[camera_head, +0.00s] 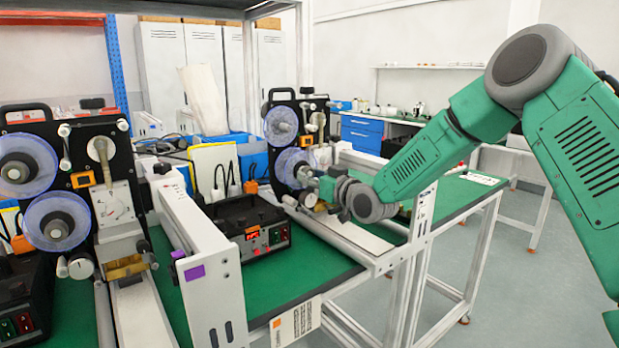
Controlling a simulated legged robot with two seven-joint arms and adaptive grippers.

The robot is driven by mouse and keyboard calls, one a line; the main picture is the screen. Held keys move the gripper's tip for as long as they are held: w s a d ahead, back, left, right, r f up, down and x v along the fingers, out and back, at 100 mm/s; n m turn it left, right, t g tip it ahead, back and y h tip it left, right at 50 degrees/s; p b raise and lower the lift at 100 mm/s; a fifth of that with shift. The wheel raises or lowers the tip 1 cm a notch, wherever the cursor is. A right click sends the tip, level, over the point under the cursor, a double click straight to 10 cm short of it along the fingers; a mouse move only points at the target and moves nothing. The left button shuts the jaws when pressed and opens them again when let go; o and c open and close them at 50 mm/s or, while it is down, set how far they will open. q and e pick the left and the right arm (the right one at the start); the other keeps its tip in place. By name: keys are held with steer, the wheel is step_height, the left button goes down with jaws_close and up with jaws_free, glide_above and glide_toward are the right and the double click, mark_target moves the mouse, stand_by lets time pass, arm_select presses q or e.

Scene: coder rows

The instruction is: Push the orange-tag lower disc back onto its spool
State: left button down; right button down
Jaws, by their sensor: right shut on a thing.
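The farther coder has a clear bluish upper disc (281,125) and a lower disc (287,163) on its dark front panel. My right gripper (310,180) reaches in from the right and is shut at the right edge of that lower disc. The fingertips are small and partly hidden, so the exact grip and the disc's seating on its spool cannot be made out. A white card with an orange tag (277,324) hangs at the front edge of the green bench. My left gripper is not in view.
A nearer coder with two bluish discs (57,221) stands at the left. A white panel with purple tags (195,272) and a black control box (245,222) stand between the coders. A white rail (345,240) runs below my right gripper.

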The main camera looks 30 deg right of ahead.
steer(key=shift+w, duration=0.55)
stand_by(0.4)
steer(key=c, duration=1.3)
jaws_free()
steer(key=shift+o, duration=1)
steer(key=shift+w, duration=0.1)
steer(key=s+d, duration=0.1)
steer(key=s, duration=1.1)
steer(key=shift+f, duration=0.15)
